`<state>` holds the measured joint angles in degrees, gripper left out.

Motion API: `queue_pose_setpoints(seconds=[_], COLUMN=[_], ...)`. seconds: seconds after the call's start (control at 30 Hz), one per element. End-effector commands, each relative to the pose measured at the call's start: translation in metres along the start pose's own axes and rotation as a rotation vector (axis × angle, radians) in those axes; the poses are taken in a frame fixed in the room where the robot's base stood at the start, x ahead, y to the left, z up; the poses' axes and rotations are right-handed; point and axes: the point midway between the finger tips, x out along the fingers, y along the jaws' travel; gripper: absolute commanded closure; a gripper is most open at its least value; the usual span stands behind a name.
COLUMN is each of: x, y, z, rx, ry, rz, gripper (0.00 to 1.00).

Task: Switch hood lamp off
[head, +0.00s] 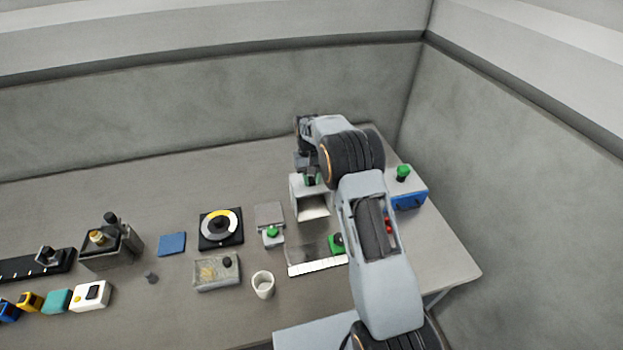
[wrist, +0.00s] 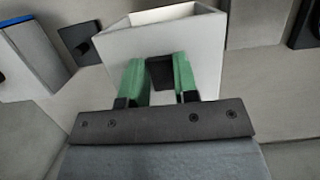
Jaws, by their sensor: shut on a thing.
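The hood is a white box (head: 297,204) with an open front, standing under my arm in the head view. In the wrist view the hood (wrist: 205,45) fills the upper middle, and its opening at the top edge shows a pale, bright inside; I cannot tell whether the lamp is lit. A small black switch knob (wrist: 161,74) sits on the hood's face. My gripper (wrist: 157,66) has its green fingers on either side of this knob and is shut on it. In the head view my gripper (head: 311,179) is at the hood's top, partly hidden by my arm.
A blue box with a green button (head: 403,173) stands right of my arm. Left of the hood are a small unit with a green knob (head: 272,232), a round dial (head: 221,228), a white cup (head: 263,284) and a blue pad (head: 172,244). A wall rises behind the table.

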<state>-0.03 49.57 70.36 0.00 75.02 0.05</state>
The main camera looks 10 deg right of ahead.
Motion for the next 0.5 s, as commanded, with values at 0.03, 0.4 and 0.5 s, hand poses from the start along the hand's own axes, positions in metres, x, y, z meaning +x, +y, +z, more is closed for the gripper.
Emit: queue_pose_setpoints(seconds=[0.03, 0.4, 0.5], x=[-0.0008, -0.0007, -0.0005], y=[-0.0004, -0.0004, -0.0003], z=[-0.0001, 0.0001, 0.0001], rx=[0.0, 0.0, 0.0], ry=[0.001, 0.002, 0.002], rz=[-0.001, 0.0, 0.0], gripper=[0.96, 0.53, 0.47])
